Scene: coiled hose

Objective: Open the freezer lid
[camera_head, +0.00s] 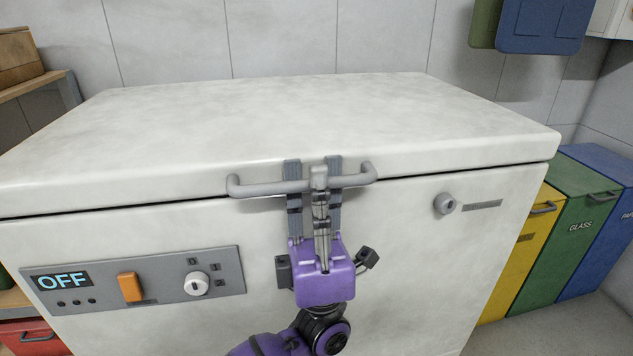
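The white chest freezer (400,260) fills the middle of the head view. Its pale lid (300,120) lies flat and looks closed, with a thin dark seam along the front. A grey bar handle (248,188) is on the lid's front edge. My purple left gripper (318,180) is at the handle, pointing up. One grey finger crosses in front of the bar, and two fingers pass behind it. The bar runs between them, but this view does not show whether they press on it. My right gripper is not in view.
A control panel (225,270) reading OFF has an orange switch and a dial. A round lock (444,204) is on the freezer's front right. Yellow, green (585,215) and blue bins stand at right. A wooden shelf (30,82) is at left.

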